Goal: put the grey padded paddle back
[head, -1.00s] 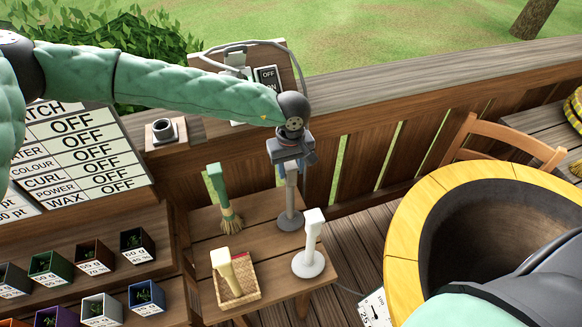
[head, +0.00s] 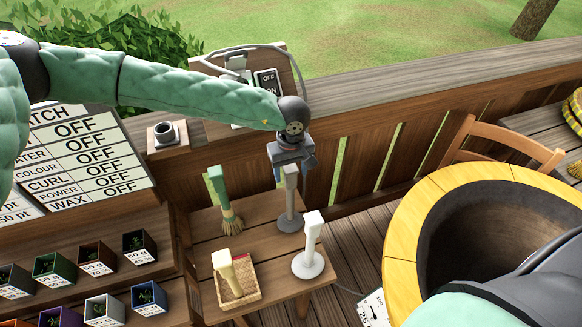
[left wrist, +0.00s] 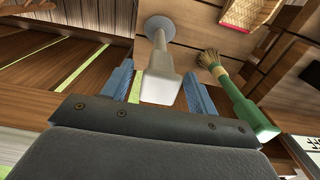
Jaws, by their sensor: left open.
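The grey padded paddle (head: 290,200) stands upright on its round grey disc at the back of the small wooden table (head: 262,243). My left gripper (head: 292,168) is directly above it, pointing down. Its blue fingers are open on either side of the handle's top end. In the left wrist view the paddle's pale handle (left wrist: 161,75) lies between the open fingers (left wrist: 158,70), with a visible gap on both sides. Its disc shows beyond at the top. My right gripper is not in view.
A green-handled brush (head: 220,190) stands left of the paddle. A white paddle (head: 308,262) stands in front of it. The wooden railing (head: 350,180) runs behind. A large yellow-rimmed tub (head: 404,240) is at right.

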